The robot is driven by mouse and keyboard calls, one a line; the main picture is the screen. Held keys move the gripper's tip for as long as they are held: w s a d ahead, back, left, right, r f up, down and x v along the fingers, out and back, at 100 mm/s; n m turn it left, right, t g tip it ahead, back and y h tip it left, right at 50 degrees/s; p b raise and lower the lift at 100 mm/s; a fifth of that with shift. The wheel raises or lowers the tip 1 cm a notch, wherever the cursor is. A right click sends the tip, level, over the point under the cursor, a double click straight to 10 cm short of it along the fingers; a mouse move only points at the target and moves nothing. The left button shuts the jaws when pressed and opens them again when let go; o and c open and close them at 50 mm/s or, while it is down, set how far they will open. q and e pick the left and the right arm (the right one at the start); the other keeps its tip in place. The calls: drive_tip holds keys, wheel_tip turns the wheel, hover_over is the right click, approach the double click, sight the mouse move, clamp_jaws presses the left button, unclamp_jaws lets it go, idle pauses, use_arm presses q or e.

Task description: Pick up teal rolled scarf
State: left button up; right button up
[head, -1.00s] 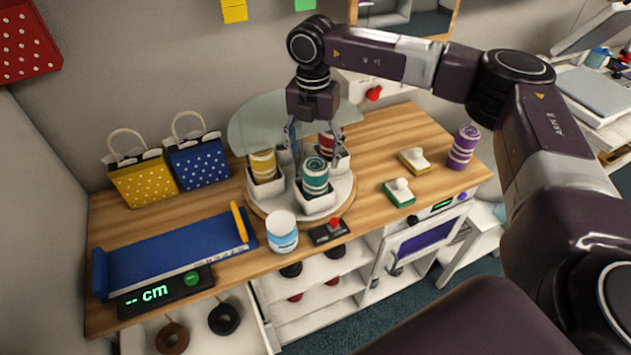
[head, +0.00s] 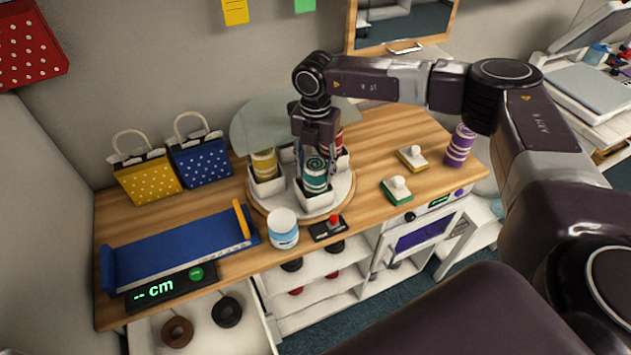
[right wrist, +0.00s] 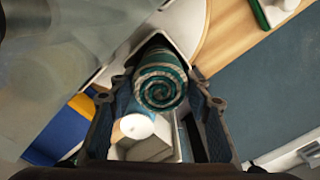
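The teal rolled scarf (head: 315,175) stands upright in a white open box (head: 314,203) at the front of a round turntable (head: 340,199). In the right wrist view its spiral top (right wrist: 160,88) sits between the fingers of my right gripper (right wrist: 158,108). In the head view my right gripper (head: 316,160) points down over the scarf, with its fingers on either side. The fingers look apart, with the scarf between them; firm contact does not show. My left gripper is not in view.
A yellow roll (head: 264,163) and a red roll (head: 338,138) stand in neighbouring boxes. A translucent disc (head: 255,123) stands behind. A white jar (head: 283,229) and a red-knobbed switch (head: 331,226) are close in front. A purple roll (head: 460,146) stands at right.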

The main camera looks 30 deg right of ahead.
drive_tip(key=c, duration=0.7)
drive_tip(key=shift+c, duration=0.2)
